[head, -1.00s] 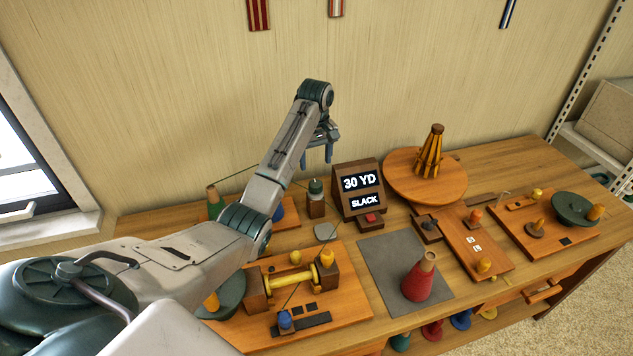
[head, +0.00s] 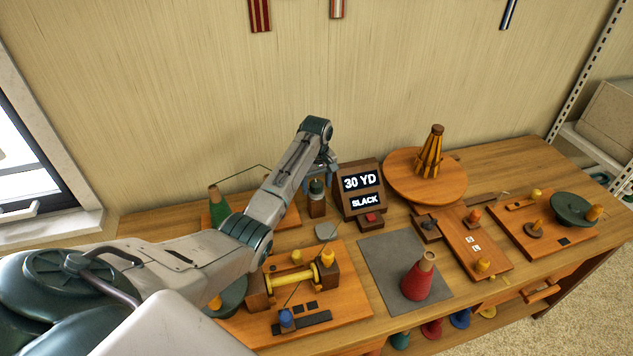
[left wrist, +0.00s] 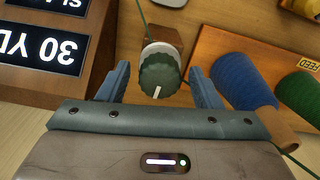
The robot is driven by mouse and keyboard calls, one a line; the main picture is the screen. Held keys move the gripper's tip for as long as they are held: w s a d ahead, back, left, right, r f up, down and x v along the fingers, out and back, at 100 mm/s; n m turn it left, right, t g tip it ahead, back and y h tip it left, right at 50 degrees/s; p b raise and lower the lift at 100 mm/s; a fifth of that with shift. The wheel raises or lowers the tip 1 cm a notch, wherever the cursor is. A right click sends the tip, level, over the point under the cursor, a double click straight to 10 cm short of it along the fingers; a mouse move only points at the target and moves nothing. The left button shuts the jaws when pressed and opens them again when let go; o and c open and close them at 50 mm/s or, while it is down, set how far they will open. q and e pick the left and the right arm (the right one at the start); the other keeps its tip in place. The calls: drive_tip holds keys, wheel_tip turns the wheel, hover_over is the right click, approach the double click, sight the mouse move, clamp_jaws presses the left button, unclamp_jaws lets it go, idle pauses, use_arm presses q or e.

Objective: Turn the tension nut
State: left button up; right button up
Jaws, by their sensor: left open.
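The tension nut (left wrist: 160,76) is a dark green ribbed knob with a white mark, on a white collar above a wooden post (head: 316,206). In the left wrist view it sits between the two fingers of my left gripper (left wrist: 163,88), with a gap on each side. In the head view the green nut (head: 316,187) shows just below my left gripper (head: 318,172), whose fingers are partly hidden by the arm. My left gripper is open and holds nothing. My right gripper is in neither view.
A display box (head: 360,186) reading "30 YD" and "SLACK" stands close right of the post. A green cone (head: 217,203) and a blue cone (left wrist: 240,80) stand on the other side. A green thread runs by the post. A red cone (head: 420,278) stands on a grey mat (head: 378,262).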

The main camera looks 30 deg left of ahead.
use_arm(q)
drive_tip(key=shift+f, duration=0.1)
drive_tip(key=shift+a, duration=0.1)
drive_tip(key=shift+c, duration=0.9)
drive_tip(key=c, duration=0.8)
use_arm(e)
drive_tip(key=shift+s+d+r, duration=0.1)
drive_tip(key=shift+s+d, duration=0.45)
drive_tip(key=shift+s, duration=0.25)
